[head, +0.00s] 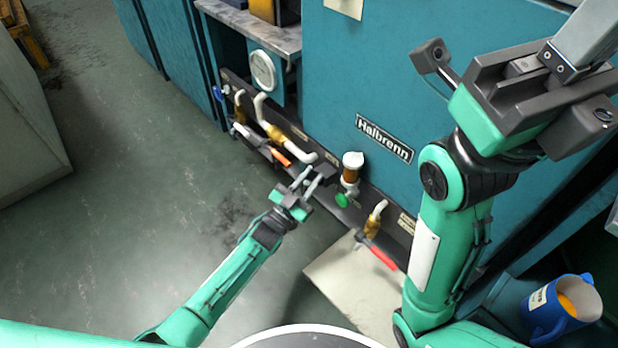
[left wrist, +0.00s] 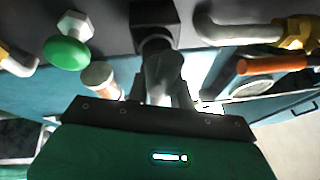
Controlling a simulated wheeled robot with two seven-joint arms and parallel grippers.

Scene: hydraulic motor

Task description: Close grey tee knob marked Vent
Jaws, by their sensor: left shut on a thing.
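My left gripper (head: 305,183) reaches the dark manifold rail low on the teal machine. It is shut on a small grey piece, taken to be the tee knob, in front of a black square block (head: 324,170). In the left wrist view the fingers (left wrist: 165,85) close just below that block (left wrist: 154,25). The fingers hide most of the knob, so its angle cannot be told, and no Vent marking is readable. My right gripper (head: 530,90) is raised in front of the machine at the upper right, away from the knob; its fingertips are unclear.
A green knob (head: 342,200) under an amber sight glass (head: 350,173) sits just right of my left gripper. An orange-handled valve (head: 280,157) is to its left, a red-handled valve (head: 383,257) to its right. A blue container (head: 545,312) stands lower right.

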